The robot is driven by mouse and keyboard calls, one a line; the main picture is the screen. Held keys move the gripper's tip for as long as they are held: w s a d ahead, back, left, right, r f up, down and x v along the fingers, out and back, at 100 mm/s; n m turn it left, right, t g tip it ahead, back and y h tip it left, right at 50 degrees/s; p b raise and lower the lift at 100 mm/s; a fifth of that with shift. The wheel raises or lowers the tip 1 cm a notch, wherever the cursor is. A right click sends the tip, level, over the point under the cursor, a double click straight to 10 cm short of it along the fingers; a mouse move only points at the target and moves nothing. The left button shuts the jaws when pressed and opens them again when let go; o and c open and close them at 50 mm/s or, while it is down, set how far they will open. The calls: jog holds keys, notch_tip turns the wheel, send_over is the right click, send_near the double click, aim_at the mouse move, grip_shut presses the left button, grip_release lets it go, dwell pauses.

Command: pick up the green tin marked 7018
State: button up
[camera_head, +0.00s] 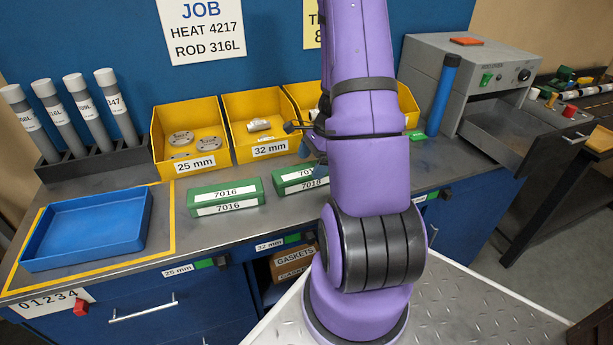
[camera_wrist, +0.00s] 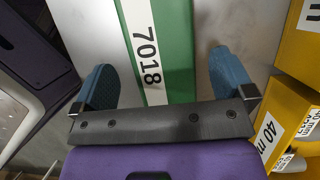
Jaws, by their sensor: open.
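In the wrist view, a green tin with a white label marked 7018 (camera_wrist: 172,50) lies between the two blue fingers of my gripper (camera_wrist: 166,78). The fingers are open, one on each side of the tin, with a visible gap on both sides. They do not appear to touch it. In the head view, my arm hides most of the gripper and much of the bench behind it. A green tin marked 7016 (camera_head: 226,197) lies on the bench.
Yellow bins marked 25 mm (camera_head: 190,138) and 32 mm (camera_head: 258,120) stand behind the tins. A yellow bin marked 40 (camera_wrist: 294,95) is close to the right finger. A blue tray (camera_head: 84,230) lies at left. A grey machine with an open drawer (camera_head: 510,135) stands at right.

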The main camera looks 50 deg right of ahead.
aim_at(308, 169)
jog(key=x, duration=0.5)
jog(key=shift+w, duration=0.1)
jog(key=c, duration=1.5)
jog(key=shift+r, duration=0.1)
